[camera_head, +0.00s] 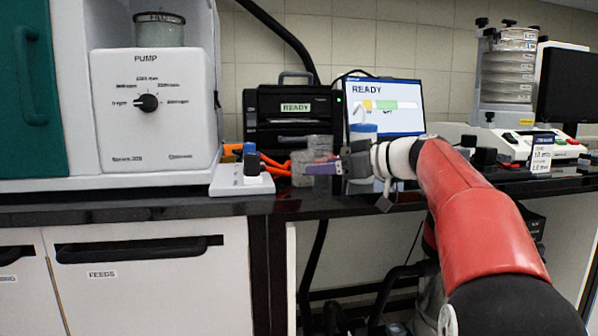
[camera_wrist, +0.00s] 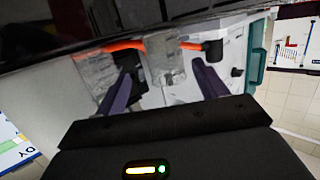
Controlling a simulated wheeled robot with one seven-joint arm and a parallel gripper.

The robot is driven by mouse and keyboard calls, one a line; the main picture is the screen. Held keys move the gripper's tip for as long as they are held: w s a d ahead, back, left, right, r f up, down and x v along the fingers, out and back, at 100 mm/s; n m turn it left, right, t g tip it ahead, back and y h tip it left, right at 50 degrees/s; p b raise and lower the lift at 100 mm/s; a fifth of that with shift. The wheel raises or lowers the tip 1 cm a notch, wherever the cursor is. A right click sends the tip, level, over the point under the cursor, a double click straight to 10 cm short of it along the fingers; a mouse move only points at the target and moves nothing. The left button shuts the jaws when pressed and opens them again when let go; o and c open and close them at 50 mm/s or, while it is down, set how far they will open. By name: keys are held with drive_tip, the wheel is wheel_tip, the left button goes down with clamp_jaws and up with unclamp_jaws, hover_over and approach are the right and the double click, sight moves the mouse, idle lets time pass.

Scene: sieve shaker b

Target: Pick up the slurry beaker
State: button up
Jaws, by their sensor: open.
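Two clear grey beakers stand close together on the dark bench in the head view, one nearer (camera_head: 300,178) and one behind it (camera_head: 319,143). I cannot tell which holds slurry. My gripper (camera_head: 309,169) reaches in from the right at beaker height, its purple finger overlapping the beakers. In the wrist view the open fingers (camera_wrist: 163,68) point toward one clear beaker (camera_wrist: 170,72), which shows in the gap between them. The other beaker (camera_wrist: 92,70) shows beyond the left finger. I cannot tell whether either finger touches glass.
An orange hose (camera_head: 272,161) runs beside the beakers from a white valve block (camera_head: 242,182). The pump (camera_head: 150,140) stands left; a black READY unit (camera_head: 262,136) and READY screen (camera_head: 400,88) stand behind. The sieve shaker (camera_head: 508,75) is right.

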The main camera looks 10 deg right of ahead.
sight(303, 169)
drive_tip(key=x, duration=0.3)
drive_tip(key=f+x, duration=0.1)
drive_tip(key=x, duration=0.1)
drive_tip(key=shift+s+a, duration=0.2)
drive_tip(key=shift+s, duration=0.1)
drive_tip(key=shift+c, duration=0.4)
drive_tip(key=c, duration=1)
